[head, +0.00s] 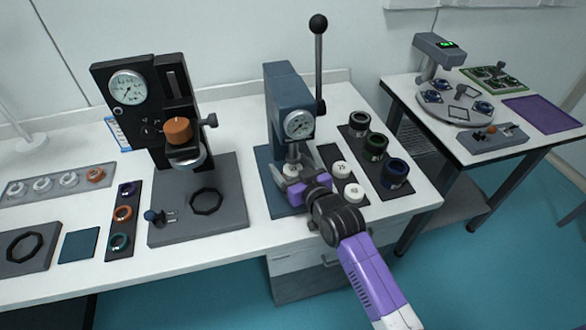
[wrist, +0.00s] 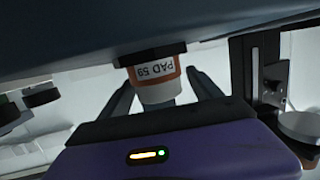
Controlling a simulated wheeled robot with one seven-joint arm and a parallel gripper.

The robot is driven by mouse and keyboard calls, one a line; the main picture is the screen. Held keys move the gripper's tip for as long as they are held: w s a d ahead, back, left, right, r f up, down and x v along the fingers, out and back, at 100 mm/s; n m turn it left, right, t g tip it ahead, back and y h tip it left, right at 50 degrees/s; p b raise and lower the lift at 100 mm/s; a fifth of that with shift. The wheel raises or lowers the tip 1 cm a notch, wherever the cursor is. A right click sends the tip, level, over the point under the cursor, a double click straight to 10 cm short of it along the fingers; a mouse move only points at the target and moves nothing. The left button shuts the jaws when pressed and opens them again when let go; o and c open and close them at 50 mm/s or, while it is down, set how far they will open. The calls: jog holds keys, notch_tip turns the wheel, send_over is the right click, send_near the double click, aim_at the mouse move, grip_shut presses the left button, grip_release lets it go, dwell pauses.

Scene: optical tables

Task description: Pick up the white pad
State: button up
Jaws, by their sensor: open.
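A white pad (wrist: 158,90) with an orange-edged label reading "PAD 59", upside down in the wrist view, sits below the dark ram of the blue-grey press (head: 289,100). In the head view it is small and partly hidden at the press, under the gauge. My gripper (head: 290,176) reaches in at the press base from the front right. It is open. In the wrist view its two dark fingers (wrist: 158,78) stand on either side of the pad, with light gaps showing. I cannot tell how deep the pad sits between them.
White round pieces (head: 353,193) lie on a dark strip right of the press, beside a strip with dark ringed cylinders (head: 394,174). A second press (head: 150,105) with an orange piece (head: 178,130) stands left. The press lever (head: 318,60) rises behind. A side table (head: 440,130) stands right.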

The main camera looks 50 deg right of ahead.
jog(key=shift+w+d+f, duration=0.15)
jog(key=shift+w+d, duration=0.15)
jog(key=shift+w, duration=0.3)
jog(key=c, duration=1.6)
jog(key=shift+r, duration=0.65)
jog(key=f+b+v, duration=0.1)
jog(key=v, duration=0.4)
jog(key=f+v, duration=0.1)
jog(key=v, duration=0.5)
jog(key=f+b+v, duration=0.1)
jog(key=v, duration=0.4)
jog(key=shift+s+a+b, duration=0.2)
jog(key=shift+s+b, duration=0.1)
jog(key=shift+s, duration=0.1)
jog(key=shift+v, duration=0.75)
